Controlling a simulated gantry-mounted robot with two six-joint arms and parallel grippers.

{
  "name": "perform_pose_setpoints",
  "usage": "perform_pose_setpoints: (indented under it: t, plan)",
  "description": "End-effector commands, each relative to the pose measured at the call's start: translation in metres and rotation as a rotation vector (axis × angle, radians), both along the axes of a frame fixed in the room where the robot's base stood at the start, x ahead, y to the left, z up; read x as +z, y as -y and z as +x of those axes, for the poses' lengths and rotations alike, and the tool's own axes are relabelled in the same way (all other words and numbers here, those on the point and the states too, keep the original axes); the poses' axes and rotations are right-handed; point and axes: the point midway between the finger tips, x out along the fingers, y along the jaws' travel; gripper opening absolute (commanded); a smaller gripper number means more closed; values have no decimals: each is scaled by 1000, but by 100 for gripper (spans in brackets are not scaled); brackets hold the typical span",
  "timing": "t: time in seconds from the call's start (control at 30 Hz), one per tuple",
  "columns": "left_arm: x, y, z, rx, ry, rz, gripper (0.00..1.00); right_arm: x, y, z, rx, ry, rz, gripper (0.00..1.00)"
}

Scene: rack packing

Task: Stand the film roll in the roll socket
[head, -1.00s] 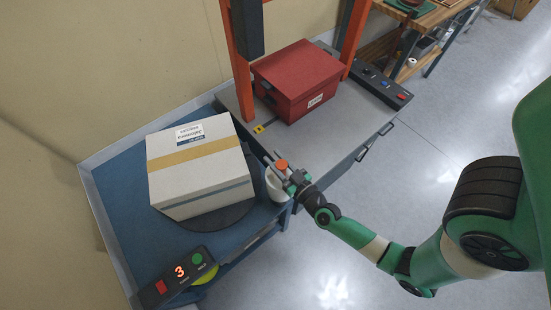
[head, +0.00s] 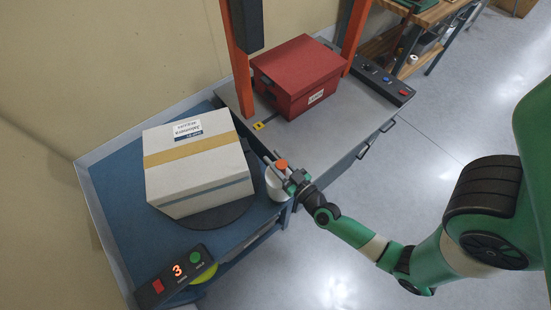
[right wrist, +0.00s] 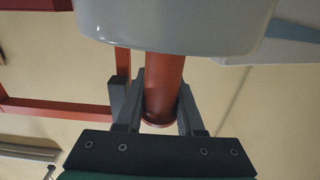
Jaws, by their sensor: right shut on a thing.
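The film roll (head: 277,190) is a white cylinder with an orange core end on top. It is at the right corner of the blue table, in the head view. My right gripper (head: 282,168) is shut on the orange core. In the right wrist view the orange core (right wrist: 163,88) is between the two dark fingers of the gripper (right wrist: 161,105), and the pale roll body (right wrist: 175,25) fills the top. The roll looks about upright. Whether its base touches anything is hidden. I cannot make out the roll socket. My left gripper is out of view.
A white taped box (head: 198,165) stands on a dark round turntable (head: 215,218) just left of the roll. A control panel (head: 175,270) showing 3 is at the blue table's front. A red box (head: 300,75) sits on the grey table (head: 335,120), between orange posts.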

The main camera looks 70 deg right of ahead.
Motion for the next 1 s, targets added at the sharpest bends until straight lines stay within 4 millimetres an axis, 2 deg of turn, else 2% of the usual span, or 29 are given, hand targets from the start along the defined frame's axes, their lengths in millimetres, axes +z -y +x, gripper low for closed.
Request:
perform_pose_setpoints:
  t: [0.07,0.1,0.27,0.73,0.87,1.0]
  plan:
    - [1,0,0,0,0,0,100,2,0,0,-1,4,-3,0]
    - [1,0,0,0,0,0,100,2,0,0,-1,4,-3,42]
    - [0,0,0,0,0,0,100,2,0,0,-1,5,-2,71]
    - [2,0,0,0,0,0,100,0,-4,-5,2,-3,2,72]
    - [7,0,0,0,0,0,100,1,-15,-24,3,-5,3,72]
    - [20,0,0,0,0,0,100,4,-36,-55,8,-6,1,72]
